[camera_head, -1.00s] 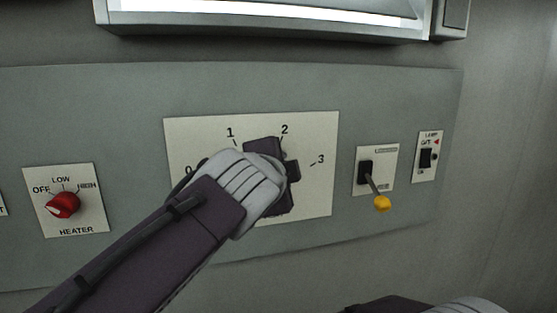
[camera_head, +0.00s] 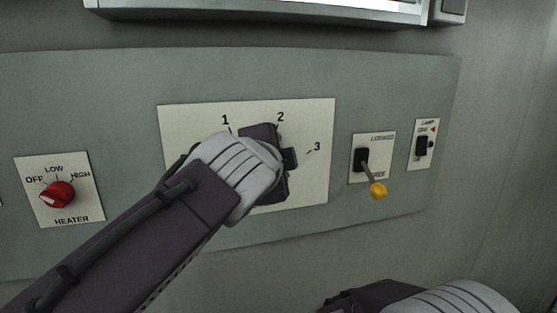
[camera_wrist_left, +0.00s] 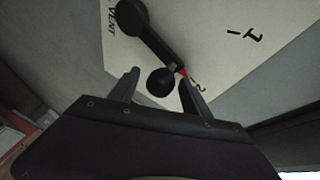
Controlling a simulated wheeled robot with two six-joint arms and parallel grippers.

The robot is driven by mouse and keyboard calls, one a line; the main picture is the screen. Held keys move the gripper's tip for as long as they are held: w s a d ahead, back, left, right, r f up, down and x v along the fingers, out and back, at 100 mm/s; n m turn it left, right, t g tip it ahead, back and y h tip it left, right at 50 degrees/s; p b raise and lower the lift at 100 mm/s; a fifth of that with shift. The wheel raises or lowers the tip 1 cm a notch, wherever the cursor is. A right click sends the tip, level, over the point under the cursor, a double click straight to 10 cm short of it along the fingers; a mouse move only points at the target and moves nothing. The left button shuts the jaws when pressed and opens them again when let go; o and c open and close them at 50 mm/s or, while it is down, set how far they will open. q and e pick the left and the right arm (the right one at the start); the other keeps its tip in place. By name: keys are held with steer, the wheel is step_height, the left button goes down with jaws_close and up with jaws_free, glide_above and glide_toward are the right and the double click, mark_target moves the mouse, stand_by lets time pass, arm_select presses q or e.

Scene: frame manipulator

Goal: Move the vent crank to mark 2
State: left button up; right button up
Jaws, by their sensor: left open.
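The vent crank (camera_wrist_left: 150,35) shows in the left wrist view as a dark arm on a round hub, with a black ball knob (camera_wrist_left: 160,81). Its red tip points at the tick beside the 2 (camera_wrist_left: 201,88). My left gripper (camera_wrist_left: 159,93) is open, its two fingers on either side of the knob, with gaps visible. In the head view my left gripper (camera_head: 275,160) is in front of the vent plate (camera_head: 315,185) and hides the crank. Part of my right gripper (camera_head: 370,296) shows at the bottom edge; its fingers are not clear.
On the same grey panel, a red heater knob (camera_head: 57,194) is at the left. A switch with a yellow-tipped lever (camera_head: 377,190) and a lamp switch (camera_head: 422,147) are at the right. The wall below the panel is bare.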

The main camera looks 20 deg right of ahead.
arm_select(q)
steer(key=b+v, duration=0.2)
steer(key=v, duration=0.6)
steer(key=w+a+f+n+g+y+b, duration=0.2)
steer(key=a+f+b, duration=0.15)
steer(key=f, duration=0.95)
steer(key=w+a+f+n+g+y+b, duration=0.1)
steer(key=w+a+f+n+b, duration=0.25)
steer(key=f, duration=0.95)
steer(key=w+a+f+n+g+y+b, duration=0.2)
steer(key=a+f+b, duration=0.15)
steer(key=f, duration=0.85)
steer(key=s+a+f+n+g+y+b, duration=0.1)
steer(key=s+a+f+n+g+b, duration=0.15)
steer(key=a+f, duration=0.55)
steer(key=s+a+f+n+g+y+b, duration=0.1)
steer(key=s+a+f+n+g+b, duration=0.2)
steer(key=f, duration=0.9)
steer(key=s+a+f+n+g+b, duration=0.1)
steer(key=s+a+f+n+b, duration=0.1)
steer(key=s+a+f+n, duration=0.5)
steer(key=s+f, duration=0.4)
steer(key=f, duration=0.1)
steer(key=shift+f+n, duration=0.2)
steer(key=shift+n, duration=0.2)
steer(key=shift+s+a+g, duration=0.1)
steer(key=shift+g, duration=0.15)
